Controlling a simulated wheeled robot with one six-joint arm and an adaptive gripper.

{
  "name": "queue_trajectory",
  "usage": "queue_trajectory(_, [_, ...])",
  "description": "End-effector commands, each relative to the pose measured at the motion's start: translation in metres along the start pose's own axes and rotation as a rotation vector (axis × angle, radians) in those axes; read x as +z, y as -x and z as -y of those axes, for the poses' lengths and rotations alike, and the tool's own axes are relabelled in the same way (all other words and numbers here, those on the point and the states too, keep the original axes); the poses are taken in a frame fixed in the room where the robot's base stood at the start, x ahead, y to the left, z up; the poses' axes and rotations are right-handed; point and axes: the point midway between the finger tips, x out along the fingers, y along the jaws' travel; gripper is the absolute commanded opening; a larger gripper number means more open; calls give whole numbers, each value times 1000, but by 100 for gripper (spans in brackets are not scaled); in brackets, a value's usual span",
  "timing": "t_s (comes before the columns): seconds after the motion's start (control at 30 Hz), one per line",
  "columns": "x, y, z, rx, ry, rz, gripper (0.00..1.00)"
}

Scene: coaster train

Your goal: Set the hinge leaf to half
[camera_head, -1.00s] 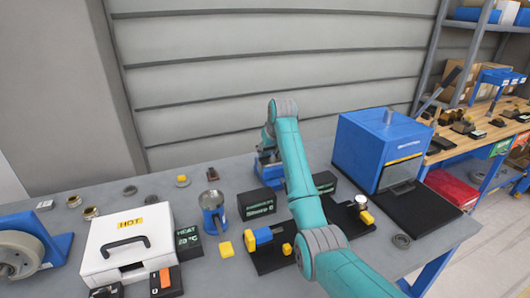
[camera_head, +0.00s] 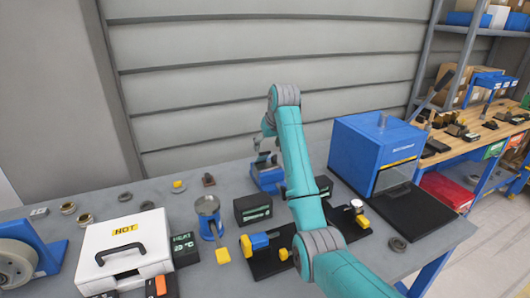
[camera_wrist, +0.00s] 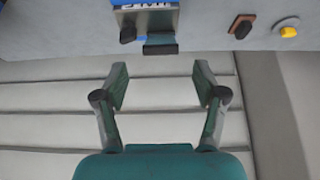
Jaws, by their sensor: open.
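My gripper (camera_wrist: 161,82) is open and empty in the wrist view, its two fingers spread apart. A blue fixture (camera_head: 267,178) stands at the back of the grey table, below and behind my arm in the head view. In the wrist view the fixture (camera_wrist: 158,18) lies beyond the fingertips, with a grey metal block and dark jaw-like parts, and is cut off by the top edge. A small brown block with a dark piece (camera_wrist: 242,26) lies to its right there; it also shows in the head view (camera_head: 208,180). I cannot tell for certain which part is the hinge leaf.
A yellow knob on a round base (camera_head: 179,186) sits near the brown block. A white case (camera_head: 125,250), a metal cup on a blue stand (camera_head: 208,208) and a black display box (camera_head: 253,209) crowd the front. A blue machine (camera_head: 365,150) stands right. A ribbed wall rises behind.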

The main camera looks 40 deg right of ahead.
Motion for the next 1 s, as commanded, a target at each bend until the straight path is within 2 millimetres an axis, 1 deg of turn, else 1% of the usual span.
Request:
queue_trajectory(0.03, [-1,10,0,0,0,-2,71])
queue_trajectory(0.1, [0,21,0,0,0,-2,71])
queue_trajectory(0.2, [0,33,0,0,0,-1,71])
queue_trajectory(0.3, [0,41,0,0,0,-2,71])
queue_trajectory(0.47, [0,46,0,0,0,1,71])
queue_trajectory(0.93, [0,45,0,0,0,1,71])
queue_trajectory(1.0, [-1,45,3,1,3,-6,71])
